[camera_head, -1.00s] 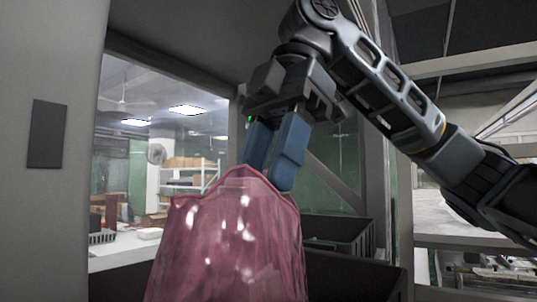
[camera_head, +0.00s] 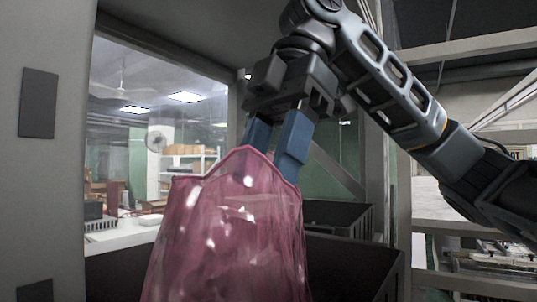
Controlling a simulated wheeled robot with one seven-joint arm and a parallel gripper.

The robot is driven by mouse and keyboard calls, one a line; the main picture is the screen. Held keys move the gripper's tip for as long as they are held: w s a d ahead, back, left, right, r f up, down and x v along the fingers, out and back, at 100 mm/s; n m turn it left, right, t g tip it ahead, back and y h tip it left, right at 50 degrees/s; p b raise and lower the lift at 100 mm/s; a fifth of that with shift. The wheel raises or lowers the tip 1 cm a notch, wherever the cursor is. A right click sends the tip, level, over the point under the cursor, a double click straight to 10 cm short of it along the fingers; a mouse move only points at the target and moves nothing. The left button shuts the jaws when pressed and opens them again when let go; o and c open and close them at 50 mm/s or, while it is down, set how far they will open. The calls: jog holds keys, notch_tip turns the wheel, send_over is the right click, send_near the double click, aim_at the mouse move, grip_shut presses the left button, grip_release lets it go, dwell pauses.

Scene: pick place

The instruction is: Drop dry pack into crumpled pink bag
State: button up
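The crumpled pink bag (camera_head: 230,235) is a shiny, translucent pink bag that stands upright in the lower middle of the head view, with an uneven rim at the top. My gripper (camera_head: 270,160) points down at the bag's top edge, and its two blue fingers stand apart with a gap between them. The fingertips are partly hidden behind the bag's rim, so I cannot tell whether they are inside the bag or behind it. I cannot see the dry pack, and nothing shows clearly between the fingers.
Dark open crates (camera_head: 345,268) stand behind and right of the bag. A grey panel (camera_head: 50,180) fills the left side. A metal shelf frame (camera_head: 470,240) stands at the right. A white counter (camera_head: 120,236) shows through the opening at the left.

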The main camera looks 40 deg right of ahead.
jog(key=shift+f, duration=0.25)
jog(key=shift+r, duration=0.4)
jog(key=v, duration=0.3)
jog(key=shift+d+r+b, duration=0.15)
jog(key=shift+d+b, duration=0.25)
jog(key=shift+d, duration=0.1)
jog(key=d, duration=1.1)
jog(key=shift+w+r+b, duration=0.2)
jog(key=shift+w+b, duration=0.2)
jog(key=shift+b, duration=0.05)
